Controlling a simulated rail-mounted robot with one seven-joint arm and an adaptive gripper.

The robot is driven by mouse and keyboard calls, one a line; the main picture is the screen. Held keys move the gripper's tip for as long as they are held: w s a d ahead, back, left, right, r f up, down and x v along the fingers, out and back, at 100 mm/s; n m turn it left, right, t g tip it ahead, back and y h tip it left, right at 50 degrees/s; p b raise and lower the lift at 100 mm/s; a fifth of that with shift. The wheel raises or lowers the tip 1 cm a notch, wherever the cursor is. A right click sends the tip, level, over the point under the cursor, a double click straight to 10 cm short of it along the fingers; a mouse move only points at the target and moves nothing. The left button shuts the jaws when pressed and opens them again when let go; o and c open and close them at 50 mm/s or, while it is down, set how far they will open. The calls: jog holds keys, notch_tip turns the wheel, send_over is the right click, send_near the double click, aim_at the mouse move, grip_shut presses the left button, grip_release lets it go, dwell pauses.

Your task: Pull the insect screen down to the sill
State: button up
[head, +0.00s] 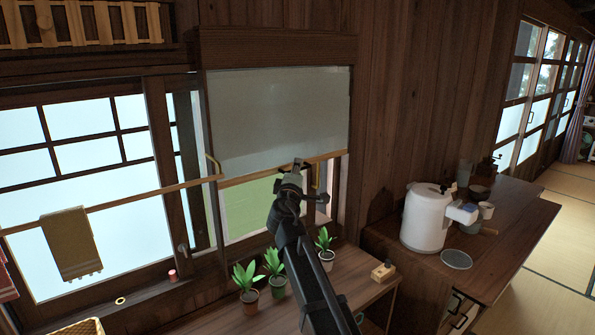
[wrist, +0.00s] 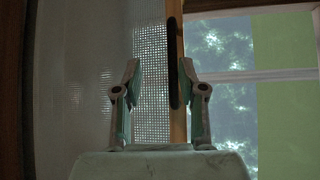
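The insect screen (head: 280,115) is a grey mesh panel hanging partway down the window, with a pale wooden bottom bar (head: 262,174) well above the sill. In the wrist view the mesh (wrist: 150,85) is on the left and the bar (wrist: 179,125) runs upright, with a dark elongated pull (wrist: 173,62) along it. My gripper (head: 291,178) is at the bar in the head view. In the wrist view my gripper (wrist: 160,70) is open, its fingers apart. The pull appears between them, nearer the right finger; contact cannot be told. My arm hides part of the sill.
Several potted plants (head: 247,281) stand on the ledge below the window. A small wooden block (head: 383,272) is to their right. A white pot (head: 425,218) and cups stand on the counter at right. A towel (head: 70,244) hangs on a rail at left.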

jog(key=s+r, duration=0.2)
jog(key=s, duration=1.4)
jog(key=shift+s+a+r+p, duration=0.15)
jog(key=shift+a+r+p, duration=0.05)
jog(key=shift+a+p, duration=0.2)
dwell(0.8)
jog(key=shift+f, duration=0.1)
dwell(0.4)
notch_tip(320, 180, down, 5)
jog(key=w, duration=0.3)
jog(key=w+p, duration=0.2)
jog(key=w, duration=0.3)
jog(key=w+r+p, duration=0.1)
jog(key=w+p, duration=0.1)
jog(key=w, duration=0.4)
jog(key=w+d+r+p, duration=0.1)
jog(key=w, duration=0.5)
jog(key=shift+r+p, duration=0.1)
jog(key=shift+p, duration=0.3)
jog(key=shift+c, duration=0.3)
grip_shut()
